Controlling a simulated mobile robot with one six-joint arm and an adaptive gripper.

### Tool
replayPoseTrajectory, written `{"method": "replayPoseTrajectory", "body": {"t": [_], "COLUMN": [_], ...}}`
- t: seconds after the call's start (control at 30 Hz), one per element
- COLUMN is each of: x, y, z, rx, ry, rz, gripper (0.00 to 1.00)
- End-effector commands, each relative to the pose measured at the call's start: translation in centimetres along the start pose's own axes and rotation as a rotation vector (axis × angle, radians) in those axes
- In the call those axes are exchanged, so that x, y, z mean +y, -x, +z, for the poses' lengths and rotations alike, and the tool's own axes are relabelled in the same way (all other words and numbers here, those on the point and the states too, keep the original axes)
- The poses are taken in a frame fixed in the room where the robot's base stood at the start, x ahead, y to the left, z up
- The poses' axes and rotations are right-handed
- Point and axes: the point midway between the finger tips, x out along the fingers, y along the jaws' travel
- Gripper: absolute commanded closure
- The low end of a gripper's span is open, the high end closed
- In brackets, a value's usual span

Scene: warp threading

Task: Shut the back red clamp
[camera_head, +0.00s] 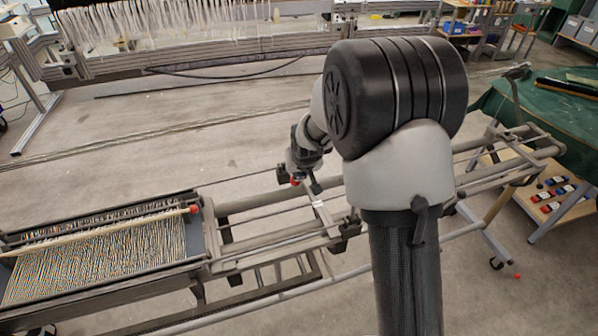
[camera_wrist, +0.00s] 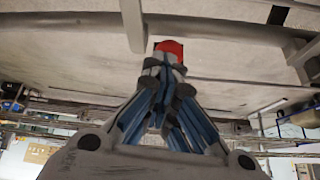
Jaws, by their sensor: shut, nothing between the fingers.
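A small red clamp piece (camera_head: 297,180) shows at the tip of my gripper in the head view, by the grey rail frame. In the wrist view the red piece (camera_wrist: 170,47) is just beyond my fingertips, partly hidden by them. My gripper (camera_wrist: 165,68) is shut, with its blue-sided fingers together and nothing between them. I cannot tell whether the fingertips touch the red piece. In the head view my gripper (camera_head: 296,174) is small and partly dark. A second red piece (camera_head: 194,209) is at the right end of the wooden rod on the warp frame.
The warp frame (camera_head: 190,275) with many threads lies at the lower left. Long grey rails (camera_head: 255,202) run from it to the right. A green-covered table (camera_head: 560,115) and a cart (camera_head: 545,205) with coloured items stand at the right. Open floor (camera_head: 150,140) lies behind the rails.

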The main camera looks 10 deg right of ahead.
Motion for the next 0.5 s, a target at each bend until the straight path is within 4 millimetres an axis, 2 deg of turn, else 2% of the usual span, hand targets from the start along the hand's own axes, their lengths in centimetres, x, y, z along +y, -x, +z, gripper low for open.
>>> {"method": "replayPoseTrajectory", "body": {"t": [0.03, 0.5], "x": [0.09, 0.14], "y": [-0.35, -0.42], "z": [0.67, 1.02], "rx": [-0.015, -0.025], "ry": [0.000, 0.000], "rz": [0.002, 0.003], "gripper": [1.00, 1.00]}}
